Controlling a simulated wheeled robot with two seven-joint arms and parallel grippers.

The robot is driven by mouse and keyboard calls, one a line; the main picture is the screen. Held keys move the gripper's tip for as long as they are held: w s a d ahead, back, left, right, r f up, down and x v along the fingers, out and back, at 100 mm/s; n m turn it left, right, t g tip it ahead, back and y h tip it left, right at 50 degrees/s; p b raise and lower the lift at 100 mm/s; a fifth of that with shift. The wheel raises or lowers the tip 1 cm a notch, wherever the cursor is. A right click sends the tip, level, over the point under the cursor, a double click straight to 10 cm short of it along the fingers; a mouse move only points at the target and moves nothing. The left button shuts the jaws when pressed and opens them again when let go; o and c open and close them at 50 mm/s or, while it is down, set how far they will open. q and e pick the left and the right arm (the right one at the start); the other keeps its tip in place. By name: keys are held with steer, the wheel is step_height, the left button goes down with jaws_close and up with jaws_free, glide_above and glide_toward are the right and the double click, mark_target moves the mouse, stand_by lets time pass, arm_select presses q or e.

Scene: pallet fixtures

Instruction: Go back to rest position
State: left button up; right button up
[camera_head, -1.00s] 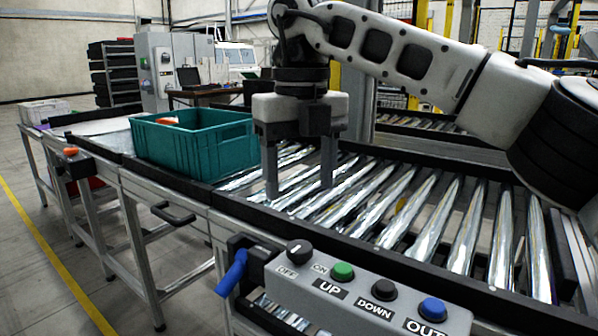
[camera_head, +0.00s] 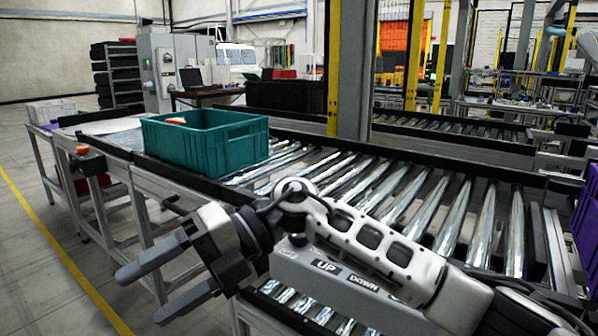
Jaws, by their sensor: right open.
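My right arm comes in from the lower right, low in front of the conveyor. Its gripper (camera_head: 138,294) points left, with its two fingers spread apart and nothing between them. It is over the floor side, in front of the conveyor's near edge. My left gripper is not in view.
A teal crate (camera_head: 185,148) with something orange in it stands on the roller conveyor (camera_head: 395,205). The rollers right of it are bare. A purple crate (camera_head: 585,235) shows at the right edge. A yellow line (camera_head: 62,255) runs along the open floor at left.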

steer(key=w+d+r+m+t+y+p, duration=0.1)
steer(key=w+d+r+m+t+y, duration=0.2)
steer(key=m+t+y, duration=1.05)
steer(key=w+d+f+m+t+h+p, duration=0.1)
steer(key=w+d+f+m+t+h, duration=0.3)
steer(key=d+f+m+t+h, duration=1.15)
arm_select(q)
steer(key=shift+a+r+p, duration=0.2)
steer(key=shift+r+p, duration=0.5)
steer(key=shift+p, duration=0.1)
arm_select(e)
steer(key=s+d+f+m+g+h, duration=0.3)
steer(key=s+d+f+m+g, duration=0.2)
steer(key=s+f+m, duration=0.1)
steer(key=s+d+f+m+g+h, duration=0.3)
steer(key=s+d+f+m+g, duration=0.2)
steer(key=s+f, duration=0.4)
steer(key=shift+s+d+f+m+h, duration=0.35)
steer(key=shift+d+f+m, duration=0.2)
steer(key=shift+m, duration=0.25)
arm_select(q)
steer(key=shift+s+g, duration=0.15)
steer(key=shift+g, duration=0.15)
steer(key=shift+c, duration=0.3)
arm_select(e)
steer(key=shift+c, duration=0.2)
